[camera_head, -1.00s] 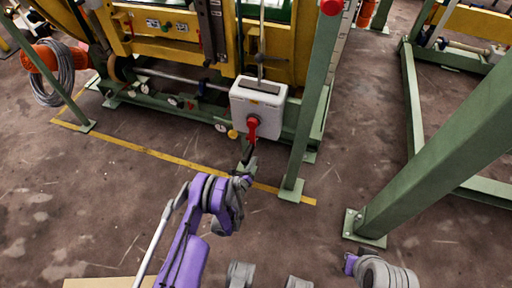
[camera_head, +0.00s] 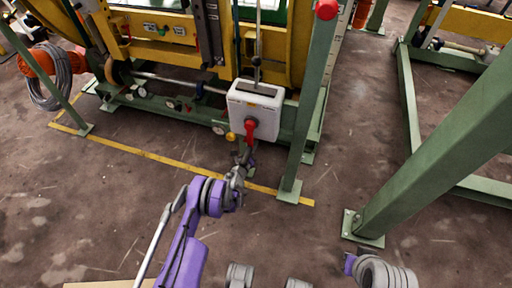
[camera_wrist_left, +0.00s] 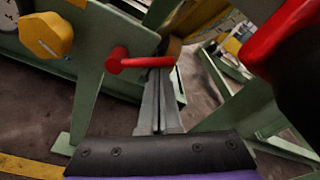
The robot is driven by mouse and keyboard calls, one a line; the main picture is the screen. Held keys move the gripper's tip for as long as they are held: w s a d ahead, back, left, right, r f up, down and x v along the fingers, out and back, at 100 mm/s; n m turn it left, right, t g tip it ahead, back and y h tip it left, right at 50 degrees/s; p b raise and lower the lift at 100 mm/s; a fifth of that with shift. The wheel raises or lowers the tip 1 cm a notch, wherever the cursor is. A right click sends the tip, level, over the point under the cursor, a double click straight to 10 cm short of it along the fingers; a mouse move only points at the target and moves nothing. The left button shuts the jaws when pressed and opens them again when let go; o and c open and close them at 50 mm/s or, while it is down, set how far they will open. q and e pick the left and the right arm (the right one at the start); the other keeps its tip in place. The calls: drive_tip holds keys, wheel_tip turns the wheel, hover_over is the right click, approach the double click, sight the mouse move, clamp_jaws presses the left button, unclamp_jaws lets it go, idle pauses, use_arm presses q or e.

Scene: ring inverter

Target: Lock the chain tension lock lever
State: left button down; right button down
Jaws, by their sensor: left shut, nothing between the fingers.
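A red lever (camera_head: 250,131) hangs downward on the front of a white box (camera_head: 255,105) on the machine. My left gripper (camera_head: 244,157) is just below it, fingers shut and empty. In the left wrist view the grey fingers (camera_wrist_left: 159,82) point at a smaller red lever (camera_wrist_left: 140,62) with a rounded end, and their tips overlap its bar. I cannot tell whether they touch it. A large red part (camera_wrist_left: 285,32) with a dark area is close at the upper right. Which red part is the chain lock lever is unclear. My right gripper is not visible.
A green post (camera_head: 308,105) stands right of the box, and a thick green beam (camera_head: 435,150) stands farther right. In the left wrist view a yellow knob (camera_wrist_left: 46,36) is at the upper left. Floor with a yellow line (camera_head: 165,157) is open in front.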

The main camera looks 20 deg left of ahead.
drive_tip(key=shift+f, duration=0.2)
use_arm(q)
drive_tip(key=shift+a+r+n+b, duration=0.1)
drive_tip(key=shift+n+b, duration=0.2)
drive_tip(key=shift+b, duration=0.1)
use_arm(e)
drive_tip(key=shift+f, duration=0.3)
